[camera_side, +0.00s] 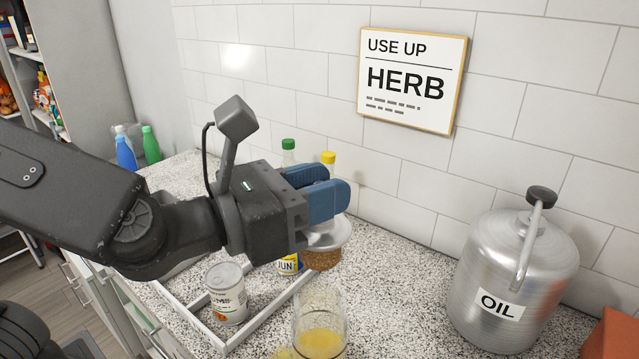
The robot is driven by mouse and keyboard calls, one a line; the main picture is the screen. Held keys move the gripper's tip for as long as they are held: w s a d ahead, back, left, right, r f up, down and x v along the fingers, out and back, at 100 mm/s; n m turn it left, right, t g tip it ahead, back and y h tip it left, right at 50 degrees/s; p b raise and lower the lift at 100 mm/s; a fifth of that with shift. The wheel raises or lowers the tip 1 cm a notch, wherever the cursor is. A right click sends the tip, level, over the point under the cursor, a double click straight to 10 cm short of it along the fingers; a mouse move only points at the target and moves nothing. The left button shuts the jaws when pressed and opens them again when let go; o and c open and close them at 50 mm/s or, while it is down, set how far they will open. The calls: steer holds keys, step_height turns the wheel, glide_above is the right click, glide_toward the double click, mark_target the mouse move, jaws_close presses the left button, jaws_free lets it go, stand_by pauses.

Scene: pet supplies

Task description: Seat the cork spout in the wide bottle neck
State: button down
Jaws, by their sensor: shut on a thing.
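My gripper (326,196), with blue fingers, is shut on the cork spout (322,258). The spout has a silvery metal top and a brown cork below it, with the cork pointing down. Part of its top is hidden by the fingers. A clear glass bottle (320,322) with yellow liquid stands below the spout at the bottom edge of the picture. The cork is above the bottle and looks apart from it. I cannot tell whether it is exactly over the neck. The bottle's base is cut off.
A white tray frame (257,327) lies on the speckled counter, with a labelled can (227,293) inside. Bottles with green (288,145) and yellow (328,158) caps stand behind my gripper. A metal oil can (515,275) stands right. Counter between bottle and oil can is clear.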

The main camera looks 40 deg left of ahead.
mark_target(319, 233)
steer(key=shift+f, duration=2.8)
steer(key=shift+f, duration=2.7)
steer(key=c, duration=0.7)
jaws_free()
steer(key=shift+c, duration=0.2)
